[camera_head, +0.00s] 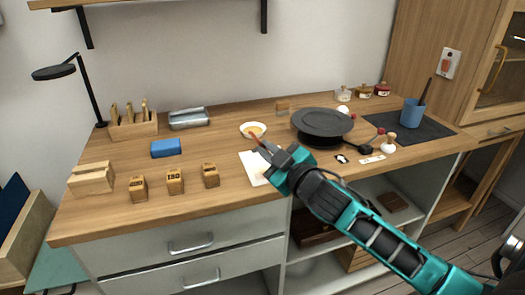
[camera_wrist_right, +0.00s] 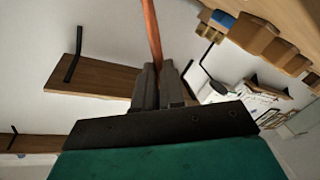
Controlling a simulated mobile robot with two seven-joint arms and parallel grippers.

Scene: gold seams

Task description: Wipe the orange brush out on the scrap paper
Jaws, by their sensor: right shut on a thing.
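My right gripper (camera_head: 272,153) is above the front middle of the wooden table, shut on the orange brush (camera_head: 255,140). The brush slants up and left out of the jaws, near the small white dish with yellow-orange contents (camera_head: 253,130). In the right wrist view the brush handle (camera_wrist_right: 152,30) stands out from between the closed fingers (camera_wrist_right: 152,85). The white scrap paper (camera_head: 252,170) lies on the table under and left of the gripper, partly covered by it. I cannot tell whether the brush touches anything. My left gripper is out of view.
Three wooden blocks (camera_head: 175,182) stand along the front left. A blue block (camera_head: 166,148) lies behind them. A black round turntable (camera_head: 322,125) stands to the right, with small tools beside it. A blue cup (camera_head: 411,114) stands on a dark mat (camera_head: 440,128) further right.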

